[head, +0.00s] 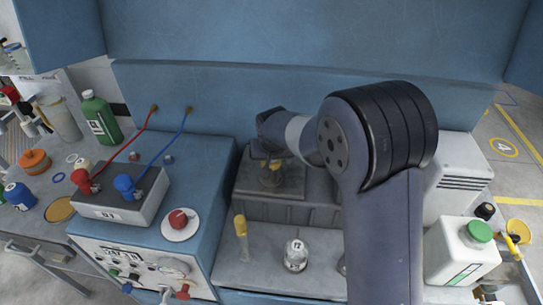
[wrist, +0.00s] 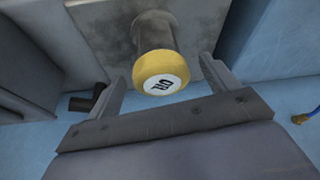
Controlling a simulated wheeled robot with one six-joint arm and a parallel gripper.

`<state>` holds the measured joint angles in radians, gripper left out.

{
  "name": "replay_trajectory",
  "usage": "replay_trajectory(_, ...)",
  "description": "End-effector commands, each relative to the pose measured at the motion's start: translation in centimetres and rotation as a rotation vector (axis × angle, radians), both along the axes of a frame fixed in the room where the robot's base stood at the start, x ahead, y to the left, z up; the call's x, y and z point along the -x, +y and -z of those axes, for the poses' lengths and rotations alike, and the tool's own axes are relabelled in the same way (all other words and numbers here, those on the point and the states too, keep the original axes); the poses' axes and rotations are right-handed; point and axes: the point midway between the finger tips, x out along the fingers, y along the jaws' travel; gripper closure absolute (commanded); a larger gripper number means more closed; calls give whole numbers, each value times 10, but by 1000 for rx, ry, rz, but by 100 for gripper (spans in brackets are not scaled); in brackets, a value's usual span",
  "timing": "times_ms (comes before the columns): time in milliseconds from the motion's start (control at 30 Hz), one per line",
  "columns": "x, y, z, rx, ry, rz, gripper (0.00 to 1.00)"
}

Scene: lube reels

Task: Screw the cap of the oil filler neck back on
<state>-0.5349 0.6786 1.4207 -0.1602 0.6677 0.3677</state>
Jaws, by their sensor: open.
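The yellow cap (wrist: 160,72) with a white label sits on the end of the grey cylindrical filler neck (wrist: 153,33) in the wrist view. I cannot tell whether its thread is engaged. My gripper (wrist: 163,70) is open, with one finger on each side of the cap and a visible gap to both. In the head view my gripper (head: 268,150) is above the grey housing (head: 290,208), pointing down. A bit of the yellow cap (head: 271,181) shows under it, and the neck is mostly hidden there.
A blue cabinet carries a box with red and blue plugs (head: 118,205) and a red knob (head: 179,219) to the left. A yellow-topped tool (head: 241,226) and a clear jar (head: 296,252) stand in front. A white jug (head: 462,250) is at right.

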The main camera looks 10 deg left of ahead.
Motion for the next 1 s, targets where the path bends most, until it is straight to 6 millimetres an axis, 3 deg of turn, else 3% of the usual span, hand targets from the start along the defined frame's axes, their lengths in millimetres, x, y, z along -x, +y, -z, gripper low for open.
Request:
replay_trajectory(167, 0, 0, 0, 0, 0, 0, 18)
replay_trajectory(767, 0, 0, 0, 0, 0, 0, 66)
replay_trajectory(1000, 1, 2, 3, 0, 0, 82, 66)
